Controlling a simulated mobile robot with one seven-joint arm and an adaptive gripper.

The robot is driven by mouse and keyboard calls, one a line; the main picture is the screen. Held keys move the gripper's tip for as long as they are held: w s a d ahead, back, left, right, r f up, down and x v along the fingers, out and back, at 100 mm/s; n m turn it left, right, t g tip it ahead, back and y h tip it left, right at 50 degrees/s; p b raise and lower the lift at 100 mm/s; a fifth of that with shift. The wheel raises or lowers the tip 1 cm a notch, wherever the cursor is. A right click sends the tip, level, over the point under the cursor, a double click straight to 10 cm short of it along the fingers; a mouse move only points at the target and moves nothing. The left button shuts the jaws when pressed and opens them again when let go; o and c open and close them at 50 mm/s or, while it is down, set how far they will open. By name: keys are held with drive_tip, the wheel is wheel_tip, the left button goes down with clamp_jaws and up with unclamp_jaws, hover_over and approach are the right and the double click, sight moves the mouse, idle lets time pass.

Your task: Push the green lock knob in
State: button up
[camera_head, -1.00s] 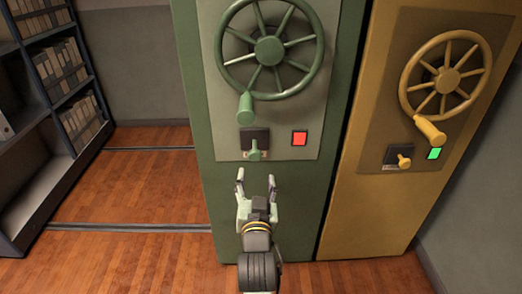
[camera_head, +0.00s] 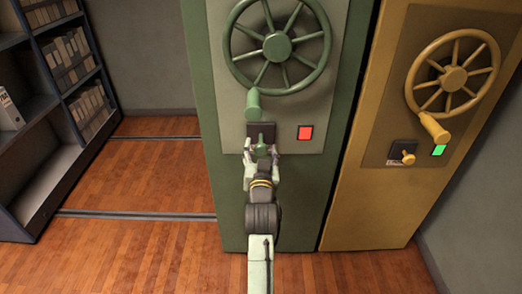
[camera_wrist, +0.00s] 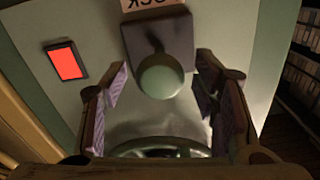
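The green lock knob (camera_head: 262,149) sticks out from a dark square plate (camera_head: 260,131) on the green cabinet (camera_head: 228,215), below the green handwheel (camera_head: 278,46). In the wrist view the round knob end (camera_wrist: 161,78) lies between the two fingers and a little beyond them. My gripper (camera_head: 262,156) is open, with one finger on each side of the knob. Gaps show between the knob and both fingers in the wrist view. The light (camera_head: 305,133) to the right of the knob is red.
A yellow cabinet (camera_head: 345,215) stands to the right, with its own handwheel (camera_head: 452,75), yellow knob (camera_head: 408,158) and green light (camera_head: 439,151). The handwheel's green handle (camera_head: 253,104) juts out just above the knob. Shelves (camera_head: 30,205) stand at the far left. The wooden floor between is clear.

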clamp_jaws()
idle(0.5)
